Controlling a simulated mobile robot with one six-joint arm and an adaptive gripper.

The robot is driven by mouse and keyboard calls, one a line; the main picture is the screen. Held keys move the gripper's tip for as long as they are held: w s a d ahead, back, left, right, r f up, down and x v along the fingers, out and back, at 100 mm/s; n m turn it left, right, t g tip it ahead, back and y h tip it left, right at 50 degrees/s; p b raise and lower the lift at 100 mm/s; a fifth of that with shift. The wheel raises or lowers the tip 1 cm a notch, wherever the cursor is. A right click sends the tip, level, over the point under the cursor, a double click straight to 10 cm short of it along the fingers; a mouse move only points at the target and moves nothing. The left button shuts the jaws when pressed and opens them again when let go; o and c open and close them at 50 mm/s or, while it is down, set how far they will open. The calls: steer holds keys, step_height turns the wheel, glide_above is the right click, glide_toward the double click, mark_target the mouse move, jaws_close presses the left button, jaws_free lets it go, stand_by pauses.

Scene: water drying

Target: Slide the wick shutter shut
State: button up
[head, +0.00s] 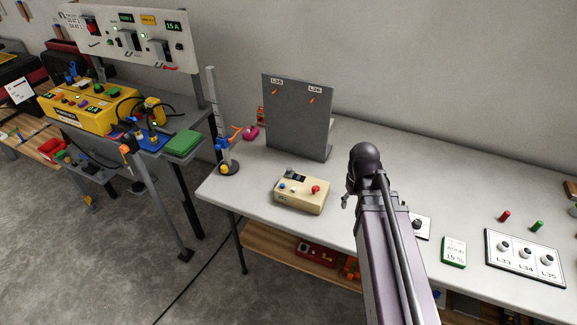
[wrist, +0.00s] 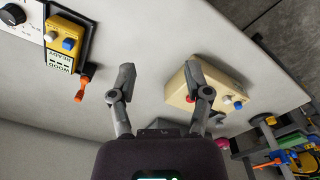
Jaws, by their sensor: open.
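I cannot tell for sure which part is the wick shutter; nothing readable names it. In the wrist view my gripper (wrist: 160,68) is open, its two fingers wide apart with nothing between them, above the pale table. A beige box (wrist: 216,82) with red, blue and white knobs is right by the right finger. An orange-handled lever (wrist: 82,90) stands left of the left finger, beside a yellow block (wrist: 66,35) with blue and white knobs. In the head view the beige box (head: 300,200) sits on the table left of my arm, which mostly hides the gripper.
A grey upright panel (head: 297,115) with L35 and L36 labels stands behind the beige box. A card with knobs (head: 525,262) lies at the right. The table's middle back is clear.

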steer(key=w+a+r+n+p, duration=0.3)
steer(key=w+a+n, duration=0.45)
steer(key=w, duration=0.45)
step_height(320, 180, up, 3)
steer(key=n+p, duration=0.3)
steer(key=n, duration=0.5)
glide_above(289, 168)
steer(key=shift+d+f+b, duration=0.1)
steer(key=shift+f+b, duration=0.05)
steer(key=shift+b, duration=0.25)
step_height(289, 168, down, 13)
steer(key=b, duration=1.3)
steer(key=shift+f, duration=0.15)
jaws_close()
